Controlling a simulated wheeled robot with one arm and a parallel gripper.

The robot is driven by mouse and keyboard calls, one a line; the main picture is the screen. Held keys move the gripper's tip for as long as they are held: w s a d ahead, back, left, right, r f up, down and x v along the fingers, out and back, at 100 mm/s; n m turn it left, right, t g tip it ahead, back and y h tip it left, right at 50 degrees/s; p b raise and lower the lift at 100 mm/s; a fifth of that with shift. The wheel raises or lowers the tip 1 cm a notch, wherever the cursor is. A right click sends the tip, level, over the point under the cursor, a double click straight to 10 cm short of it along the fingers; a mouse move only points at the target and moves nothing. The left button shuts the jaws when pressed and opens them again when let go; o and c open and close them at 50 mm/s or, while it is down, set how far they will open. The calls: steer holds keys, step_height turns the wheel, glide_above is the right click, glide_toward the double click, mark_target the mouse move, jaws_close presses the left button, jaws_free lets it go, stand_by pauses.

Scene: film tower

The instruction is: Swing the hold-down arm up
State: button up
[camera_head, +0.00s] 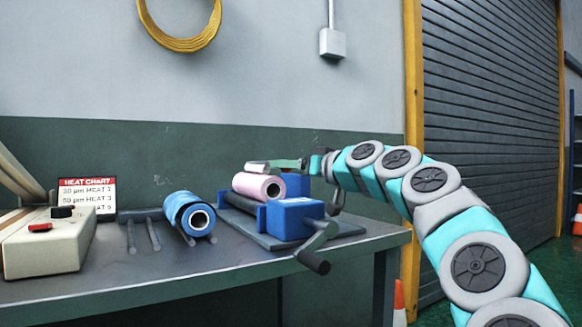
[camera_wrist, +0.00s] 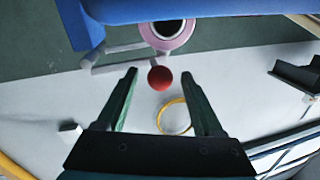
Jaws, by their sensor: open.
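The hold-down arm shows in the wrist view as thin grey bars (camera_wrist: 120,65) beside a pink film roll (camera_wrist: 183,40). A red ball knob (camera_wrist: 160,78) is near the end of the bars. My gripper (camera_wrist: 160,73) is open, its two green fingers on either side of the knob with gaps showing. In the head view, my gripper (camera_head: 290,163) reaches in from the right above the pink roll (camera_head: 258,186). A pale grey piece (camera_head: 257,167), perhaps part of the hold-down arm, lies just over the roll. The knob cannot be made out there.
The pink roll sits in a blue stand with a blue block (camera_head: 290,218) and a dark crank handle (camera_head: 312,262) in front. A blue roll (camera_head: 190,214), a cream machine (camera_head: 45,245) and a heat chart (camera_head: 87,195) stand left on the grey bench (camera_head: 180,275).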

jaws_close()
stand_by(0.5)
stand_by(0.9)
